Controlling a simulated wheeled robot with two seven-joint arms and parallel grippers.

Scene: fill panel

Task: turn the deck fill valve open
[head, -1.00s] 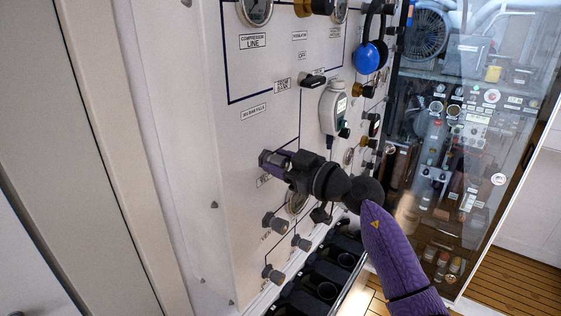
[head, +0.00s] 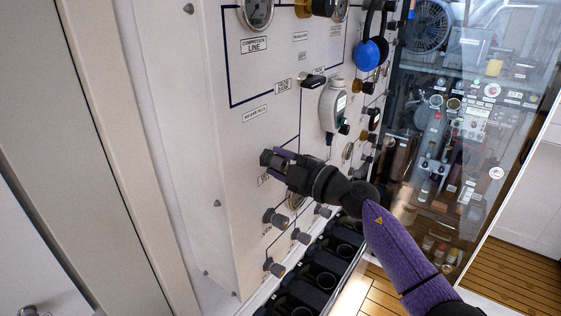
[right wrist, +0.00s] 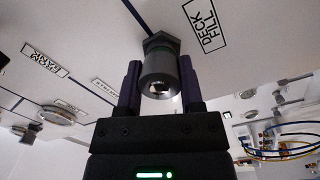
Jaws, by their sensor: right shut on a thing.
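The deck fill valve (right wrist: 160,75) is a round dark grey knob on a hexagonal base, with a thin green ring between them. The "DECK FILL" label (right wrist: 207,30) is beside it in the right wrist view. In the head view the valve (head: 267,158) shows at the left of my right gripper (head: 279,160). That gripper is shut on the knob, with one purple finger on each side. The gripper hides part of the knob and the label in the head view. My left gripper is not in view.
Below on the white panel are several small grey knobs (head: 273,219). A grey handheld unit (head: 331,110) and a blue round item (head: 368,55) hang above right. A black rack (head: 312,277) runs along the panel's foot. A glass door (head: 470,120) stands right.

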